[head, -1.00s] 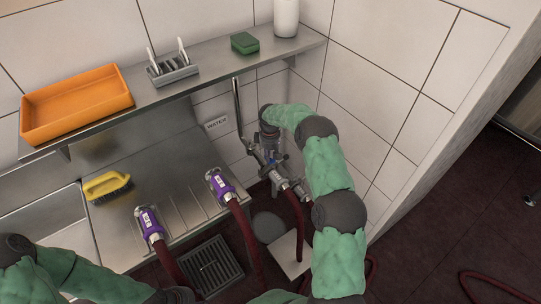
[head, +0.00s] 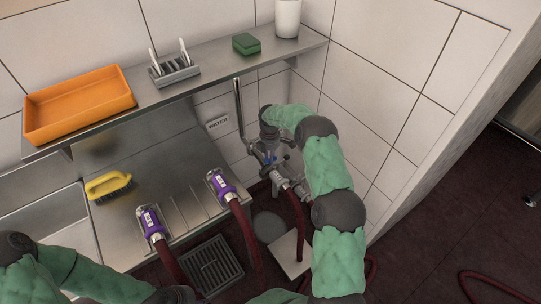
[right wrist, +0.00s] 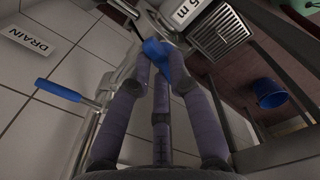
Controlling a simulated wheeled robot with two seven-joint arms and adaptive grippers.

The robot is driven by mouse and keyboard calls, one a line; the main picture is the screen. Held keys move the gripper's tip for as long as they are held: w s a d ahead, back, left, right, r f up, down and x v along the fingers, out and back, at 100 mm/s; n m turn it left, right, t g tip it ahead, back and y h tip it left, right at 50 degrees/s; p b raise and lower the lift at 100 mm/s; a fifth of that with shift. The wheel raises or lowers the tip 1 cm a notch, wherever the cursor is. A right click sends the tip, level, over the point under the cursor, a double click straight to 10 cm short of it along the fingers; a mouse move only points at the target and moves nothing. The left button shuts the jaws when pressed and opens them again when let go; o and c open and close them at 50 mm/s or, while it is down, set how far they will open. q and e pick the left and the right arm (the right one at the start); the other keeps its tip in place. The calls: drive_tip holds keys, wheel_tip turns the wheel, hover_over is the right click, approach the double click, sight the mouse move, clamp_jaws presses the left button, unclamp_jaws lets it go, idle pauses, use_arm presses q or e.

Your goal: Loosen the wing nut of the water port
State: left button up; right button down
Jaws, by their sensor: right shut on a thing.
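My right gripper (head: 268,136) is at this pipework, reaching down from the end of the green arm. In the right wrist view its dark fingers (right wrist: 163,70) close around a blue part (right wrist: 178,70), which looks like the wing nut. The fingers hide much of it, so its exact turn cannot be told. A separate blue-handled lever (right wrist: 58,90) sticks out to the left, clear of the fingers. My left arm shows at the lower left, but its gripper is out of view.
Two purple-collared hose ends (head: 221,183) (head: 150,222) lie on the steel drainboard. A yellow brush (head: 108,185) lies by the sink. The shelf holds an orange tray (head: 78,103), a rack (head: 174,69), a green sponge (head: 246,43) and a white container (head: 288,18). A floor drain (head: 215,264) is below.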

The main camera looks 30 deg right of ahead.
drive_tip(key=shift+n, duration=1.6)
drive_tip(key=c, duration=1.1)
unclamp_jaws()
drive_tip(key=shift+c, duration=0.2)
wheel_tip(320, 180, up, 12)
drive_tip(key=shift+a, duration=0.15)
